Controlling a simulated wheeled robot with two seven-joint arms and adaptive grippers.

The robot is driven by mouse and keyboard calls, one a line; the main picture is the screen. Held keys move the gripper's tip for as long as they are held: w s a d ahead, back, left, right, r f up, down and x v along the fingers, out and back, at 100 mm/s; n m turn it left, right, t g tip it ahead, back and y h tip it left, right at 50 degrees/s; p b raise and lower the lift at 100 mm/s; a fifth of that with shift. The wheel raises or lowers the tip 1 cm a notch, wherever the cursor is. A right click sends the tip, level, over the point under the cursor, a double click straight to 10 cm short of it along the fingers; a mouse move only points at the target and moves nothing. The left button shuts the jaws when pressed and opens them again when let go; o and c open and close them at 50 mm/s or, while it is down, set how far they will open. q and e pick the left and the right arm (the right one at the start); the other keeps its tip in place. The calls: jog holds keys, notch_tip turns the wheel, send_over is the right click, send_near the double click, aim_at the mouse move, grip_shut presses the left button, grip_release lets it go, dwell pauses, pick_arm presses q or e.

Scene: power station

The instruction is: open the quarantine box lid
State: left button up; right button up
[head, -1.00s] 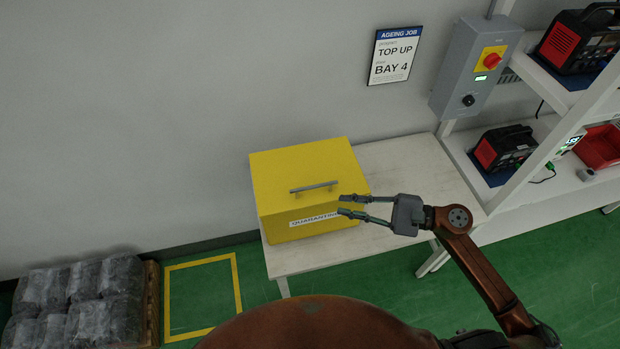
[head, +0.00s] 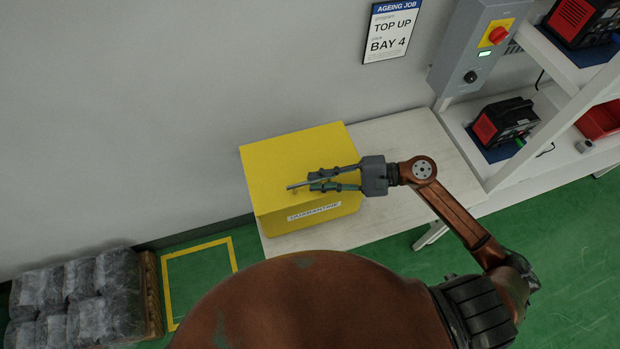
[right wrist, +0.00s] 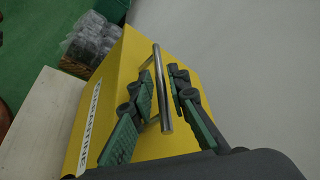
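The yellow quarantine box (head: 262,170) stands on the white table with its lid down. Its front carries a white QUARANTINE label (head: 314,212). A grey bar handle (head: 295,187) is on the lid; in the right wrist view the handle (right wrist: 162,85) runs between my fingers. My right gripper (head: 313,180) reaches over the lid from the right. Its fingers are spread on either side of the handle, with gaps visible in the right wrist view (right wrist: 160,78). Part of the handle is hidden behind the fingers in the head view. My left gripper is not in view.
The white table (head: 400,140) has bare room to the right of the box. A grey wall is behind it. A grey switch box (head: 462,55) and a shelf with black-and-red devices (head: 503,124) stand at right. Wrapped bags (head: 85,295) sit on a pallet at lower left.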

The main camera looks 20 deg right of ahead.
jog(key=shift+x, duration=0.95)
jog(key=shift+w+a, duration=0.1)
jog(key=shift+a, duration=0.2)
jog(key=c, duration=0.4)
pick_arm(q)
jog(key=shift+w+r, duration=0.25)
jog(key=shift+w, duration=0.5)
pick_arm(e)
grip_shut()
